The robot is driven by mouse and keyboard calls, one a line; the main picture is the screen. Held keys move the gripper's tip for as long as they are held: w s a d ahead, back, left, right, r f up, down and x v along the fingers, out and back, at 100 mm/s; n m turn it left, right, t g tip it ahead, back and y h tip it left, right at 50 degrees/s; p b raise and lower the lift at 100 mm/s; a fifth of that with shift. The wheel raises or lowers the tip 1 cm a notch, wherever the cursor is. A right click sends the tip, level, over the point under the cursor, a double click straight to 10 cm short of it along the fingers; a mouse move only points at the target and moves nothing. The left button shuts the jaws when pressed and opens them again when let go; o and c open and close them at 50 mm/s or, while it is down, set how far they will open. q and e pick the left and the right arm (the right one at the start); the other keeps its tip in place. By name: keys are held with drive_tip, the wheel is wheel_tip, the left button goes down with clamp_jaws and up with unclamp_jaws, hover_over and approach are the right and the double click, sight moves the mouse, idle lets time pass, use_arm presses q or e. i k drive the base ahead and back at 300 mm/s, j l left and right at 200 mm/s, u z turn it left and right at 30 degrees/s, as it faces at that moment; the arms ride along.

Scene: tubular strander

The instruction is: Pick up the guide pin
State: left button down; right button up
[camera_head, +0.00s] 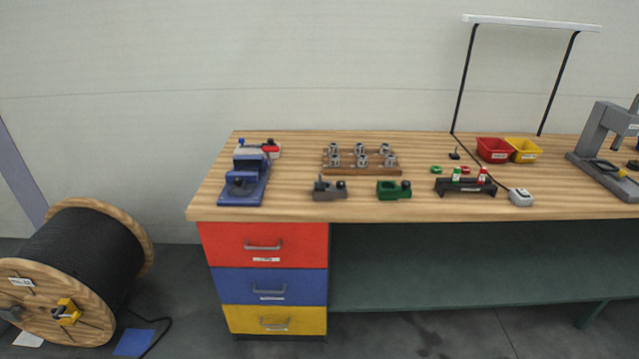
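I cannot pick out the guide pin for certain at this distance. A small dark upright piece (455,153) stands on the wooden workbench (420,208), left of the red bin. A dark rack (465,187) near the bench's front edge holds several small upright pieces with red, white and green parts. A wooden block (362,169) carries several metal fittings in two rows. Neither of my grippers shows in the head view.
A blue vise-like tool (244,183) stands at the bench's left end. Grey (329,189) and green (393,190) fixtures sit near the front. Red (493,149) and yellow (524,149) bins and a grey press (606,140) are at right. A cable reel (80,262) stands on the floor at left.

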sight(320, 186)
drive_tip(key=i+j+z, duration=0.1)
drive_tip(key=j, duration=0.25)
drive_tip(key=i+j+z, duration=0.1)
drive_tip(key=i+j, duration=0.2)
drive_tip(key=i+j+z, duration=0.1)
drive_tip(key=j, duration=0.35)
drive_tip(key=i+j+z, duration=0.1)
drive_tip(key=i+j, duration=0.15)
drive_tip(key=i+j+z, duration=0.1)
drive_tip(key=j, duration=0.4)
drive_tip(key=i+j+z, duration=0.1)
drive_tip(key=j, duration=0.35)
drive_tip(key=i, duration=0.1)
